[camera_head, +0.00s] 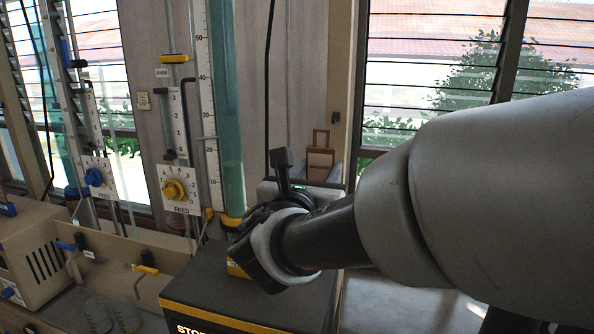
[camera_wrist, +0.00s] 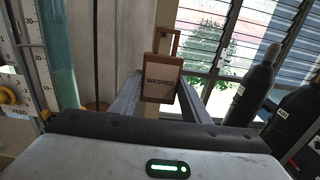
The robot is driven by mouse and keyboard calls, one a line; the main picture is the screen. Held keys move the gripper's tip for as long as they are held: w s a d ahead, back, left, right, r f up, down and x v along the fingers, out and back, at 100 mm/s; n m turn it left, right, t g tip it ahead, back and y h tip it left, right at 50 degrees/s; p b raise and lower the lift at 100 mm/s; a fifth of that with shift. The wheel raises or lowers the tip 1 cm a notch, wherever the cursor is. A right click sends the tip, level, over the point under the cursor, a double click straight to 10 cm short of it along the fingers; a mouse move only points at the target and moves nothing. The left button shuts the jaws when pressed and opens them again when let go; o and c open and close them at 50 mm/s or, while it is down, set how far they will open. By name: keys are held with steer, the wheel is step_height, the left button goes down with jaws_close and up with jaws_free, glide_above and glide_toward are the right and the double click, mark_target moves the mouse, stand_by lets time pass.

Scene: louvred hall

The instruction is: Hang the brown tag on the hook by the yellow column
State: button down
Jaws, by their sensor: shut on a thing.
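My gripper (camera_wrist: 158,98) is shut on the brown tag (camera_wrist: 162,78), which reads WASHED and has a tan loop on top. The tag stands upright between the fingertips. In the head view the tag (camera_head: 320,163) shows small beyond my wrist, before the beige post. The column with yellow fittings (camera_head: 232,220) stands left of it, with a teal tube, a ruler scale and a yellow FEED knob (camera_head: 175,190). A small dark fitting (camera_head: 336,117) sits on the post above the tag; I cannot tell if it is the hook.
A column with a blue knob (camera_head: 95,177) stands further left. A black box with a yellow edge (camera_head: 215,285) lies below my gripper. Dark cylinders (camera_wrist: 252,88) stand at the right in the wrist view. Louvred windows (camera_head: 435,60) are behind. A black cable hangs beside the teal tube.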

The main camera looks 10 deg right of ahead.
steer(key=shift+d+r, duration=0.15)
steer(key=shift+r, duration=0.35)
steer(key=shift+w, duration=0.3)
steer(key=b, duration=0.2)
glide_toward(335, 145)
steer(key=shift+w+d+r, duration=0.15)
steer(key=shift+w+r, duration=0.05)
steer(key=shift+r, duration=0.4)
steer(key=shift+b+x, duration=0.85)
steer(key=shift+x, duration=1.9)
steer(key=shift+f+b, duration=0.65)
steer(key=shift+b, duration=0.4)
